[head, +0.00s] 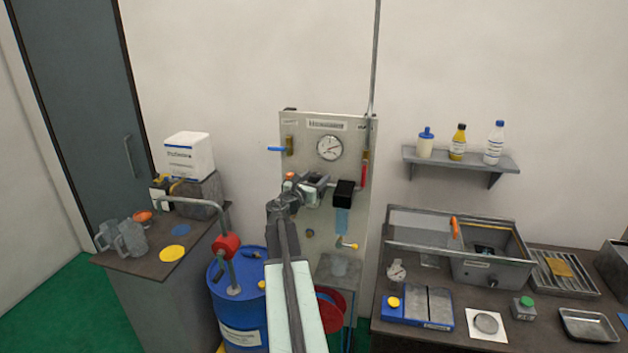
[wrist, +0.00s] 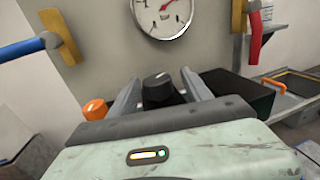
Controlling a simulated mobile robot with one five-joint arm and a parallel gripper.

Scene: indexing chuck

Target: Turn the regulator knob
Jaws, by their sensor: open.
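The regulator knob (wrist: 158,91) is a black knob with a pale mark on its top, seen in the wrist view. My gripper (wrist: 162,84) is open, with one finger on each side of the knob. The knob stands between the fingers, and I cannot tell whether either finger touches it. In the head view my gripper (head: 309,187) is at the panel below the gauge, and it hides the knob there. The round pressure gauge (head: 330,147) is above, and its lower part shows in the wrist view (wrist: 163,18).
An orange cap (wrist: 95,108) is left of the fingers; a black box (wrist: 252,97) is right. A blue handle (head: 277,149) and red handle (head: 363,175) flank the gauge on the panel (head: 300,135). A blue drum (head: 238,308) stands at lower left, a workbench (head: 380,335) at right.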

